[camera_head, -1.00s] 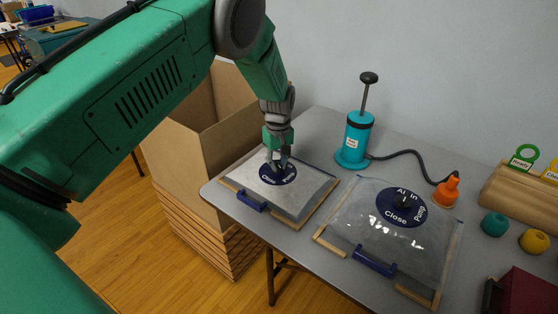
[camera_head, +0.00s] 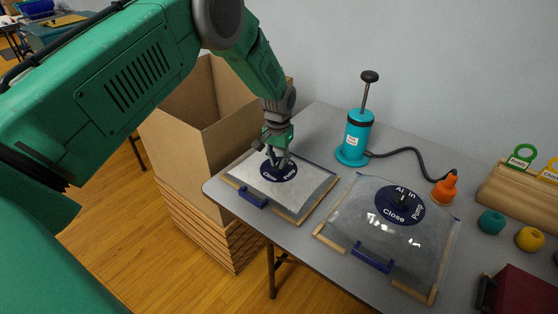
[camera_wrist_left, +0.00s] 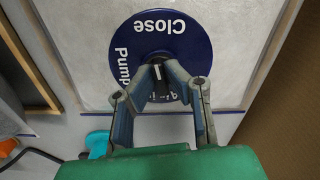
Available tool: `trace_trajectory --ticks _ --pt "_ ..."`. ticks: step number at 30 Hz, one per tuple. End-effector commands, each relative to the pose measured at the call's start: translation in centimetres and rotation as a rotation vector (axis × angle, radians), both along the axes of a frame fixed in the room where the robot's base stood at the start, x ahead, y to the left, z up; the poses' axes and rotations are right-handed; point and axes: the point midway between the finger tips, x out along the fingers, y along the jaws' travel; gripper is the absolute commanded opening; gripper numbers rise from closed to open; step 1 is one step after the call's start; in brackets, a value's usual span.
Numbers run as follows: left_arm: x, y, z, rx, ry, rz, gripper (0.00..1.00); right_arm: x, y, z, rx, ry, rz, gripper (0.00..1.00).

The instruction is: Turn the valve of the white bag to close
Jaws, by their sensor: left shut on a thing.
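The white bag (camera_head: 308,189) lies flat at the left end of the grey table, with a blue clip on its front edge. Its round dark blue dial (camera_head: 289,174) reads "Close" and "Pump" and also shows large in the left wrist view (camera_wrist_left: 116,38). My left gripper (camera_head: 278,163) points down over the dial. In the left wrist view its fingers (camera_wrist_left: 165,82) are shut on the black valve knob (camera_wrist_left: 164,87) at the dial's centre. The fingers hide part of the knob and lettering, so its exact setting cannot be told. My right gripper is out of view.
A clear grey bag (camera_head: 365,228) with a similar dial lies to the right. A teal hand pump (camera_head: 356,138) stands behind, its black hose running to an orange nozzle (camera_head: 445,188). Teal and yellow balls (camera_head: 530,239) lie at the right. A cardboard box (camera_head: 180,150) stands left of the table.

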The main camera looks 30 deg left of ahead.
Motion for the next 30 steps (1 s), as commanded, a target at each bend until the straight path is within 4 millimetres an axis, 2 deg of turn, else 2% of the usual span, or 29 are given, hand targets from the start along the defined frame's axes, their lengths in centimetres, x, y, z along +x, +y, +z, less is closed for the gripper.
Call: trace_trajectory --ticks 12,28,30 --pt "0.0 0.11 -0.02 0.0 0.0 -0.179 0.0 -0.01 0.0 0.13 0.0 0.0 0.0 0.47" --pt "-0.01 0.11 -0.02 0.0 0.0 -0.201 0.0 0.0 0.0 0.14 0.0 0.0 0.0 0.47" --pt "-0.02 0.1 -0.03 0.0 0.0 -0.201 0.3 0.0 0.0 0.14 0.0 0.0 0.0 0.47"
